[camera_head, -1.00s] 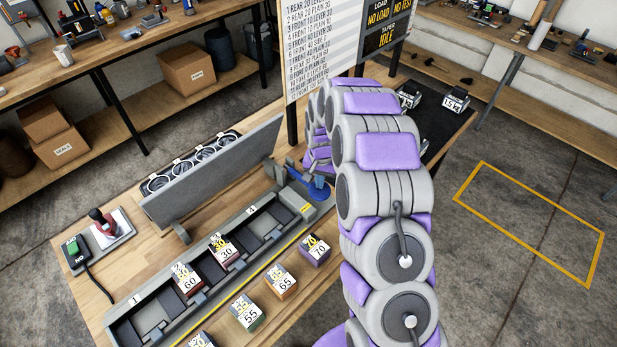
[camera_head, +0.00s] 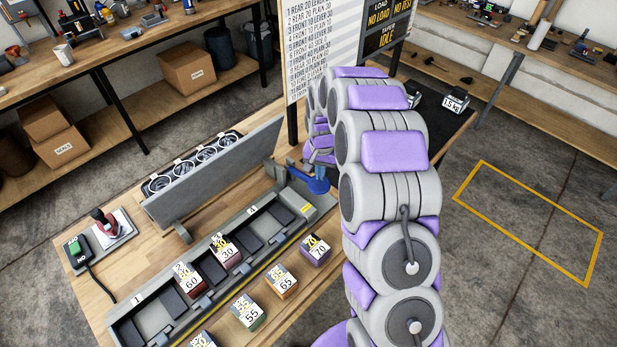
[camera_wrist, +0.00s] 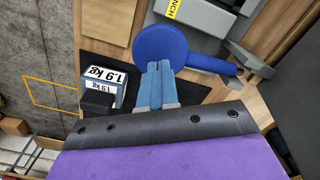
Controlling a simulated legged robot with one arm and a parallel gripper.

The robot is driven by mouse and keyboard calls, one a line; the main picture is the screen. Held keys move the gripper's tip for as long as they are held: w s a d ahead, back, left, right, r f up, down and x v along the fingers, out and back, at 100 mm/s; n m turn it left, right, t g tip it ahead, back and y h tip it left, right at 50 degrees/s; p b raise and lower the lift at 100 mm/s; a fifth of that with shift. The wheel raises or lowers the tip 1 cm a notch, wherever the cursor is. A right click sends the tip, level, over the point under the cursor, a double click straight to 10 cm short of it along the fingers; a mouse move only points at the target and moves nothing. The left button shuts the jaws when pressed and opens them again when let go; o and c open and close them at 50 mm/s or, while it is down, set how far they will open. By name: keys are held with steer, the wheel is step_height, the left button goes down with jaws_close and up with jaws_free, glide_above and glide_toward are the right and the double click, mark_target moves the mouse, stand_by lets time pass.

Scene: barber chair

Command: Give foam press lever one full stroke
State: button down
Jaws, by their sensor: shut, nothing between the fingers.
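A blue lever with a broad round pad (camera_wrist: 160,50) and a bar running right to a grey pivot shows in the wrist view. In the head view its round pad (camera_head: 318,186) sits at the far end of the grey slotted press bed (camera_head: 195,262). My gripper (camera_wrist: 157,68) is shut and empty, its light blue fingertips at the near edge of the pad. I cannot tell whether they touch it. In the head view my own arm mostly hides the gripper. A grey upright panel (camera_head: 215,170) stands along the bed.
Numbered blocks, such as the purple 70 block (camera_head: 315,249), stand before the bed. Weights, including one marked 1.9 kg (camera_wrist: 104,82) near my gripper, rest on a black mat (camera_head: 445,135). A board (camera_head: 320,50) rises behind; its display (camera_head: 383,28) reads IDLE.

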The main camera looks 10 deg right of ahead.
step_height(320, 180, up, 6)
steer(key=shift+f+p, duration=0.1)
steer(key=shift+p, duration=0.65)
steer(key=shift+s, duration=0.1)
steer(key=s+r+n+b, duration=0.15)
steer(key=s+r, duration=0.35)
steer(key=s, duration=0.5)
steer(key=s+r+n+b, duration=0.1)
steer(key=s+r+b, duration=0.3)
steer(key=s, duration=0.6)
steer(key=s+n+g+b, duration=0.1)
steer(key=s+n+b, duration=0.1)
steer(key=s, duration=2)
steer(key=shift+f+g, duration=0.4)
